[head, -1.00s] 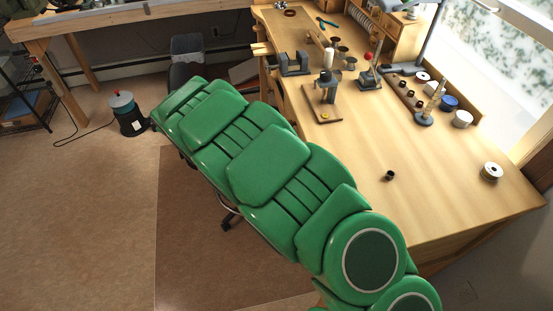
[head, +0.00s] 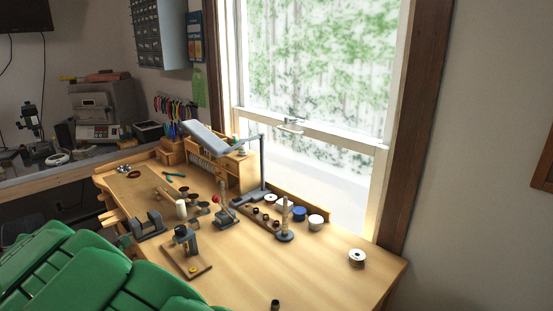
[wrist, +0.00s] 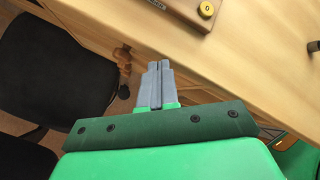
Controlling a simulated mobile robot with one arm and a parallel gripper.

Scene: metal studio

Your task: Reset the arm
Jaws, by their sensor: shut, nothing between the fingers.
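My gripper (wrist: 157,85) shows in the wrist view with its two grey fingers together and nothing between them. It is in front of the near edge of the wooden workbench (wrist: 220,60), apart from it as far as I can tell. In the head view my green arm (head: 90,275) fills the lower left corner. The gripper itself is out of the head view.
The workbench (head: 290,265) carries a small press on a wooden base (head: 186,250), a desk lamp (head: 262,165), several spools such as a white one (head: 357,257), and a small dark cup (head: 275,304). A black chair (wrist: 55,70) stands left of the gripper. A window (head: 310,70) is behind.

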